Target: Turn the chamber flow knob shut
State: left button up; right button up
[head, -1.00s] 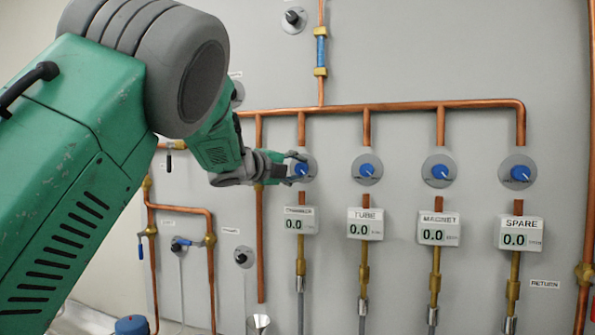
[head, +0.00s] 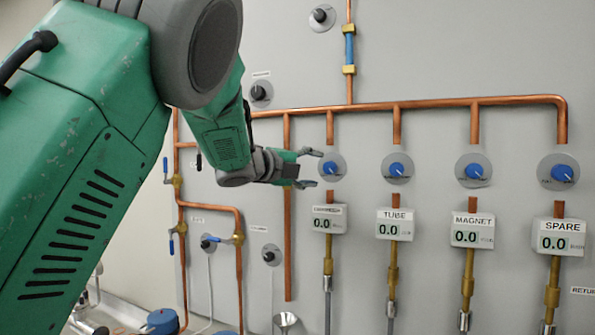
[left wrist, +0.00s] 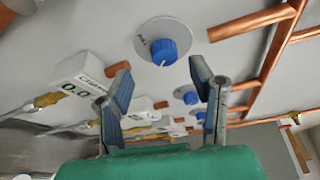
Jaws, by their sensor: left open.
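The chamber flow knob (head: 330,168) is a blue knob on a round grey plate, above the chamber readout (head: 328,218), which shows 0.0. My left gripper (head: 312,168) is open in front of the panel, just left of the knob in the head view. In the left wrist view the knob (left wrist: 163,52) sits beyond the open fingertips (left wrist: 160,75), with clear space between the fingers and nothing held. The knob's white mark shows in the wrist view. Contact with the knob does not show. My right gripper is in neither view.
The tube (head: 396,171), magnet (head: 473,171) and spare (head: 561,173) knobs stand in a row to the right, each above a readout. A copper manifold pipe (head: 430,105) runs above them. Blue-handled valves (head: 207,243) and pipes lie at lower left.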

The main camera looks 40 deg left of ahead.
pick_arm(q)
jog(key=s+a, duration=0.1)
jog(key=s, duration=0.5)
jog(key=shift+s+r, duration=0.15)
jog(key=shift+s, duration=0.25)
